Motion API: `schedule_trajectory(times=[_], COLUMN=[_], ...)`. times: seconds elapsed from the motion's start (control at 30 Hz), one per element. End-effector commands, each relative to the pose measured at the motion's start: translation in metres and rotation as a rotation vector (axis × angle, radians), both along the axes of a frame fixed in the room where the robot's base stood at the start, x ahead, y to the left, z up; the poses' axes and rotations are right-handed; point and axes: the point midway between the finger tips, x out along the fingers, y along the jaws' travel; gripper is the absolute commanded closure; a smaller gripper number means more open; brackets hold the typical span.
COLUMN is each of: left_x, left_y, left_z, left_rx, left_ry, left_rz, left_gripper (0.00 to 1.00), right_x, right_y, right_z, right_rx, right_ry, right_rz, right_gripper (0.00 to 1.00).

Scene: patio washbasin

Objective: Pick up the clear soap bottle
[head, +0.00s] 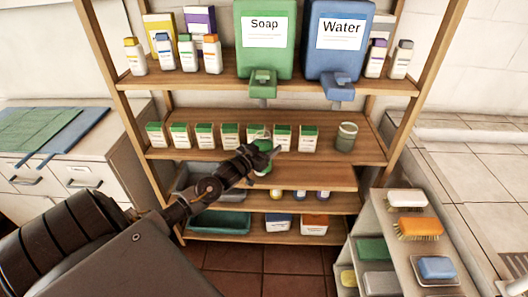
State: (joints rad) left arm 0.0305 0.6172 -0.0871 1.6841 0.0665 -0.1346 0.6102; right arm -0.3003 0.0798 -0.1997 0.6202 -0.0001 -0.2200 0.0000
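A clear bottle with green contents (263,170) stands upright at the front of the middle shelf, below the Soap tank, partly hidden by my gripper. Its pale, clear upper part shows just above the gripper. My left gripper (266,150) comes in from the lower left and is at the bottle's middle, overlapping it in the view. I cannot tell whether the fingers are closed on it. My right gripper is not in view.
The green Soap tank (264,45) and blue Water tank (339,45) hang above with spouts. Green-topped boxes (205,135) line the middle shelf; a green jar (346,137) stands right. A side rack (398,245) holds brushes and soap.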

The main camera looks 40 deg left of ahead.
Motion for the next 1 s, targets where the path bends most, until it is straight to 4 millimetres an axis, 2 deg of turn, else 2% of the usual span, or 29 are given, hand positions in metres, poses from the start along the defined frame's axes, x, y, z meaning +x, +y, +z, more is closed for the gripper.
schedule_trajectory(times=[0.27,0.43,0.7,1.0], left_x=[0.0,-0.001,-0.051,-0.113], left_y=[0.001,0.0,-0.001,-0.002], left_z=[0.009,0.036,0.092,0.118], left_rx=[0.001,0.002,0.005,0.002], left_ry=[-0.004,-0.008,-0.004,0.0], left_rz=[0.001,-0.001,-0.003,-0.001], left_gripper=[0.81,0.81,0.81,0.81], right_x=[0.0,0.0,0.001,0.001], right_y=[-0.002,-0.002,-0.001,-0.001], right_z=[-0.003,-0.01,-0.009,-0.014], right_rx=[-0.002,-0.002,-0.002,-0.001], right_ry=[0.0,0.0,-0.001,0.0], right_rz=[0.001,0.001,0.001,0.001], right_gripper=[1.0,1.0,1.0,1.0])
